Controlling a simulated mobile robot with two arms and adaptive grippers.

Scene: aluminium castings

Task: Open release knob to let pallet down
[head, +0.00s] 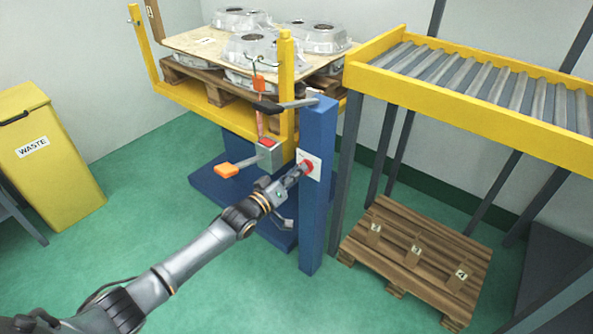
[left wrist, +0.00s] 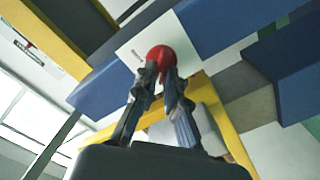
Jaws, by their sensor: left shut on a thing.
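The red release knob (head: 308,166) sits on a white plate (head: 313,159) on the blue post (head: 317,200) of the lift. My left gripper (head: 300,172) reaches up to it and is shut on the knob. In the left wrist view the red knob (left wrist: 162,58) is between the two fingertips (left wrist: 162,75), in front of the white plate. The pallet (head: 212,84) is raised on the yellow-framed lift and carries a board with several aluminium castings (head: 248,50). My right gripper is not in view.
A grey box with an orange lever (head: 227,170) stands close left of my gripper. A yellow roller conveyor (head: 470,95) is at the right, with an empty wooden pallet (head: 415,255) on the floor beneath. A yellow waste bin (head: 50,160) stands left. Green floor between is clear.

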